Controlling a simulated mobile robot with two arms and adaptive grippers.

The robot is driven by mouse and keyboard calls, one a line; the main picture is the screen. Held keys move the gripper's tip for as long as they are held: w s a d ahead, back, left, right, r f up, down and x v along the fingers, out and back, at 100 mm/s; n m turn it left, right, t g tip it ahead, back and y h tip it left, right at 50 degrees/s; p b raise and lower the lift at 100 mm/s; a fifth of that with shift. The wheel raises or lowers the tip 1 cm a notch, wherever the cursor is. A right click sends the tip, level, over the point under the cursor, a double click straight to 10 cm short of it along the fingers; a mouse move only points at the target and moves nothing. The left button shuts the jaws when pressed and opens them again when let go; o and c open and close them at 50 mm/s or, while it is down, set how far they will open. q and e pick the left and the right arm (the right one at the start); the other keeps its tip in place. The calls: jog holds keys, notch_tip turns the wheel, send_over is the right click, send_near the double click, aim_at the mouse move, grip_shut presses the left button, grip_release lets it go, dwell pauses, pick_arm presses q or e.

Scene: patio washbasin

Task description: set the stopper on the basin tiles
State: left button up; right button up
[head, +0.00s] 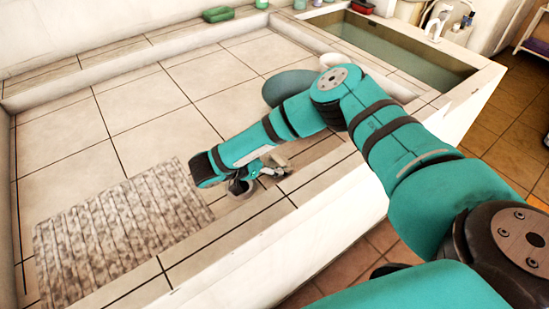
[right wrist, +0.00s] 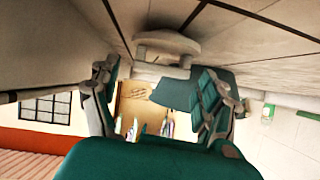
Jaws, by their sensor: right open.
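The stopper (right wrist: 180,42), a pale grey-beige rounded disc, shows ahead of the fingers in the right wrist view, which is upside down. It appears to rest on the basin tiles (head: 140,108). In the head view a pale piece of it (head: 277,160) shows just beyond the fingertips, partly hidden by them. My right gripper (head: 266,174) is low over the tiles near the front wall. Its two fingers stand wide apart in the right wrist view (right wrist: 160,95), with nothing held between them. My left gripper is out of view.
A ribbed stone washboard (head: 120,235) lies at the left front. A blue-grey bowl (head: 288,84) stands behind my arm and also shows in the wrist view (right wrist: 180,88). A green soap dish (head: 218,14) sits on the back ledge. A water trough (head: 395,50) is at the right.

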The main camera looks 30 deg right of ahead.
jog(key=v, duration=1.2)
